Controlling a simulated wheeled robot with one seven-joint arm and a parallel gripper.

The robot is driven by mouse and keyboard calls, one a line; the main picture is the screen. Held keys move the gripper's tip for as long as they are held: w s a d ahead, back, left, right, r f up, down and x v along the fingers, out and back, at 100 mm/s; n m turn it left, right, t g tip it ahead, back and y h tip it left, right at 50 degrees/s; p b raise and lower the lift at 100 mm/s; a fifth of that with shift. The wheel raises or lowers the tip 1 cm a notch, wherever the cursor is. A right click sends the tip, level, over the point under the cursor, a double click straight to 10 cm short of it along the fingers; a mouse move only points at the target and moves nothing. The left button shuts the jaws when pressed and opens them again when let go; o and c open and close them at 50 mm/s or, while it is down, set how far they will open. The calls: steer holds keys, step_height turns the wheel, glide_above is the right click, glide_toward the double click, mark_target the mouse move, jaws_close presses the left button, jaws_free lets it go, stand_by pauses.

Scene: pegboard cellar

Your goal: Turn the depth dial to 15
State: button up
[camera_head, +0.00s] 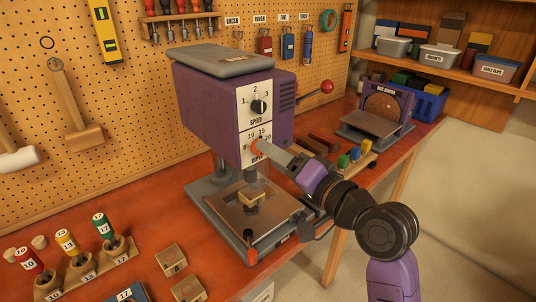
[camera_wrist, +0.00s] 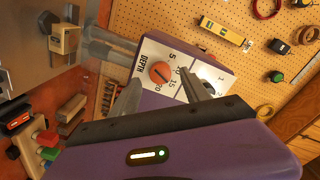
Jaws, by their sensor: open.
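The depth dial (camera_wrist: 161,72) is a round orange knob on the white plate of the purple drill press (camera_head: 225,115). The plate around it reads 5, 10, 15 and 20. A mark on the dial is too small for me to tell which number it points at. My gripper (camera_wrist: 160,77) is open, with one finger on each side of the dial; I cannot tell whether they touch it.
The black speed dial (camera_head: 258,107) sits above the depth dial. A wooden block (camera_head: 251,198) rests on the press table under the drill. Several coloured pieces (camera_head: 350,157) and the disc sander (camera_head: 380,115) stand right of the press.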

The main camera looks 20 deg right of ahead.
steer(key=v, duration=0.5)
steer(key=shift+b, duration=0.35)
